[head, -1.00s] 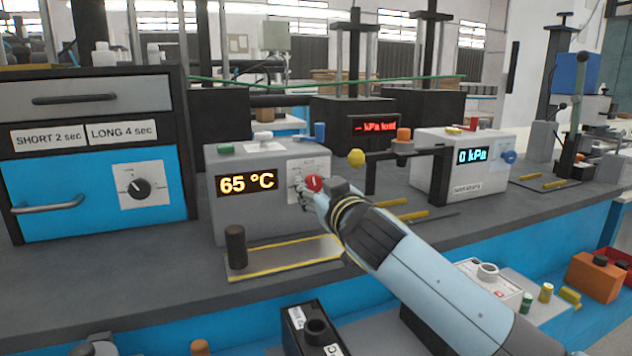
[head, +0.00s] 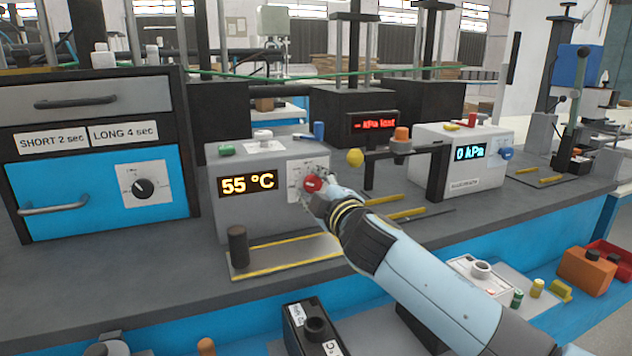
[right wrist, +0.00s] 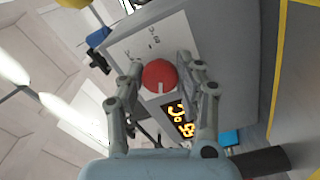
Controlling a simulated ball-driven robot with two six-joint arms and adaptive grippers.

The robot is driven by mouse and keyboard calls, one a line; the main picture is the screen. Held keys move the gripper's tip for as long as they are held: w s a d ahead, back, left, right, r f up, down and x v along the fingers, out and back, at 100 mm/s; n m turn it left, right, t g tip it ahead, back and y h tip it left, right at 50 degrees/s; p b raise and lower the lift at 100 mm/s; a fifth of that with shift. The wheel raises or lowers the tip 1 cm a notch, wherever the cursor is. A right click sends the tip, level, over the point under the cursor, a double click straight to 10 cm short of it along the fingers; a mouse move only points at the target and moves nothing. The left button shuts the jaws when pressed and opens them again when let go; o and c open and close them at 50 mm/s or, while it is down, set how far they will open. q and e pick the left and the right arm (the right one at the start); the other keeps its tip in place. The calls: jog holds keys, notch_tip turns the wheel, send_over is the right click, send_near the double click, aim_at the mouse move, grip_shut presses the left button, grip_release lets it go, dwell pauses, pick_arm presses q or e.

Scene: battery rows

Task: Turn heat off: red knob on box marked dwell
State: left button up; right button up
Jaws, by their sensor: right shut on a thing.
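The red knob (head: 312,184) is on the front panel of a grey box (head: 240,205) whose amber display (head: 248,184) reads 55 °C. In the right wrist view the red knob (right wrist: 159,76) has a pale pointer mark on its face. My right gripper (head: 318,188) is at the knob, and its two fingers (right wrist: 160,80) stand on either side of it, shut on it. Part of the knob's panel is hidden behind the gripper in the head view. I cannot read the word dwell on the box. My left gripper is not clearly in view.
A blue cabinet (head: 85,195) with a black knob (head: 143,188) stands to the left. A yellow ball (head: 355,157) is close to the right of my gripper. A white box (head: 432,165) reading 0 kPa is farther right. A plate with a dark post (head: 238,246) lies in front.

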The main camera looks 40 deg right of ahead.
jog(key=shift+n+p, duration=0.65)
jog(key=shift+n, duration=1.65)
jog(key=o, duration=1.2)
jog(key=shift+c, duration=0.2)
jog(key=v, duration=1.2)
